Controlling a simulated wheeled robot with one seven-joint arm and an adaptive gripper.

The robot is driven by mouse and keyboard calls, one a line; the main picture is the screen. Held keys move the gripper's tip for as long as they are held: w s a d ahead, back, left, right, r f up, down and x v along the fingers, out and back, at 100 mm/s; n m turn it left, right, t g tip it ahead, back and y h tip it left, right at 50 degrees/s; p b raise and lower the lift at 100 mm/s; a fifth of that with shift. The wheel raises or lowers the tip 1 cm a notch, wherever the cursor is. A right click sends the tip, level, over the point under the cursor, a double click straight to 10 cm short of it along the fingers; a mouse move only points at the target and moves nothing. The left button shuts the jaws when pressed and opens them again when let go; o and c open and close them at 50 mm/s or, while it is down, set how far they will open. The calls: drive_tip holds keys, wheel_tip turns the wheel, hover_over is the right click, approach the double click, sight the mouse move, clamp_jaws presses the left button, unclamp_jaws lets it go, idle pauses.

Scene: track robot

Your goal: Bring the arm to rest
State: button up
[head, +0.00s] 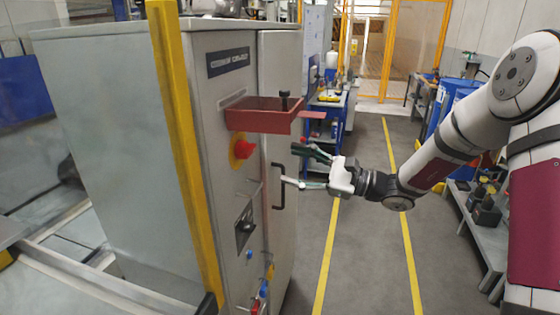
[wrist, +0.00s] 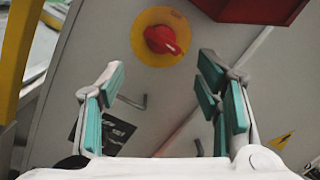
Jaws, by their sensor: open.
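My arm reaches in from the right in the head view. My gripper (head: 307,168) is open and empty, just to the right of the front of a grey metal cabinet (head: 110,130). It is near the cabinet's black door handle (head: 278,186); I cannot tell whether it touches it. In the wrist view my gripper (wrist: 160,100) shows its green finger pads spread apart with nothing between them. Beyond them is the cabinet front with a red rotary switch (wrist: 161,40) on a yellow disc.
A red tray (head: 262,116) juts from the cabinet above my gripper. A yellow post (head: 186,150) stands along the cabinet's corner. Yellow floor lines (head: 328,255) mark an open aisle to the right. A low grey bench (head: 480,225) with items stands at the far right.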

drive_tip(key=shift+s+d, duration=0.1)
drive_tip(key=shift+d, duration=0.2)
